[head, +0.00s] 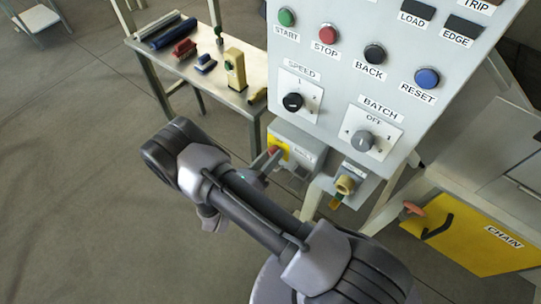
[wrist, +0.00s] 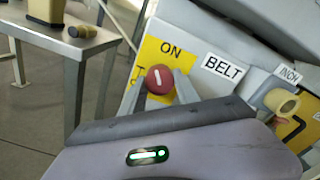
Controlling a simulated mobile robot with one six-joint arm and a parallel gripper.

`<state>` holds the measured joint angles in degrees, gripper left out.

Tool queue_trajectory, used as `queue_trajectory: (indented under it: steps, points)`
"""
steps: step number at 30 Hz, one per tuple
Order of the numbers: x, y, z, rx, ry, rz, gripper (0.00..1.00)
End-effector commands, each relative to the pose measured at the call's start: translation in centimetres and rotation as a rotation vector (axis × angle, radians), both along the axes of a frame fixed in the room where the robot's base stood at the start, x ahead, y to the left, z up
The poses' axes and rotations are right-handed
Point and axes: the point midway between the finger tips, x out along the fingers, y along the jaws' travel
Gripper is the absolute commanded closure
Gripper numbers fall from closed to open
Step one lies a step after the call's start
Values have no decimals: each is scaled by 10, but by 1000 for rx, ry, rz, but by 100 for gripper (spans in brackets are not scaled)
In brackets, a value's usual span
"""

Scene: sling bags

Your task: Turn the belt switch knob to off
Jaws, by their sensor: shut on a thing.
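The belt switch knob (wrist: 160,79) is round and red with a white pointer line. It sits on a yellow plate (wrist: 174,48) beside a white BELT label (wrist: 222,67). The pointer line stands roughly upright in the wrist view, towards the word ON. Another word at the plate's left is mostly hidden, and I see no OFF mark on it. My gripper (wrist: 163,90) is shut on the knob, one finger on each side. In the head view the knob (head: 272,150) shows small at my gripper's tip, on the box below the big panel.
The grey control panel (head: 331,67) with buttons and SPEED and BATCH dials stands above the box. A cream INCH knob (wrist: 281,102) is to the right of the switch. A metal table (head: 232,96) with tools stands behind left. Open floor lies left.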

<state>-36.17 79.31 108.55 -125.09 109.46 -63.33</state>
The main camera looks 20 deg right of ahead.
Motion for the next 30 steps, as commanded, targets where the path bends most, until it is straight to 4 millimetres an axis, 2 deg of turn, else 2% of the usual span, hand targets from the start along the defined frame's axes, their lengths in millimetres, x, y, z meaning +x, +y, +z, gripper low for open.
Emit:
queue_trajectory:
  steps: [18,30]
  points:
    - [0,0,1,-337,464,0,100]
    - [-1,0,1,-499,687,0,100]
